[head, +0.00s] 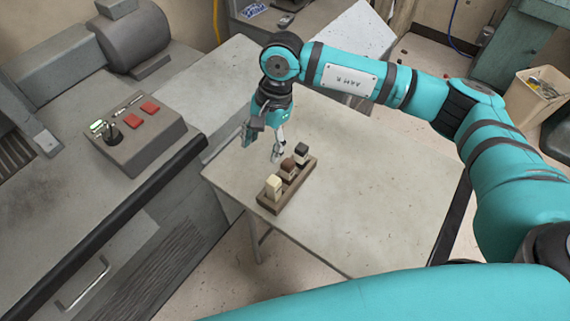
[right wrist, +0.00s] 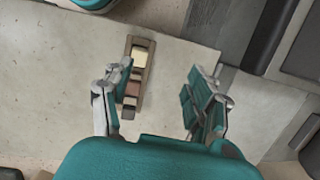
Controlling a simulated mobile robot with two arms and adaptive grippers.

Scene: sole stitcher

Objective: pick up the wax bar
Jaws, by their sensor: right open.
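A small wooden holder (head: 293,195) on the light table carries upright wax bars in a row: a cream bar (head: 273,187) at the near end, a brown bar (head: 288,168) in the middle and a dark bar (head: 301,150) at the far end. My right gripper (head: 262,145) is open and empty, pointing down above the table, left of the dark and brown bars. My left gripper is not in view.
The light table (head: 370,190) is otherwise clear around the holder. A grey machine bench with a control box (head: 140,145) with red buttons stands left. A beige bin (head: 535,95) with tools stands at the right.

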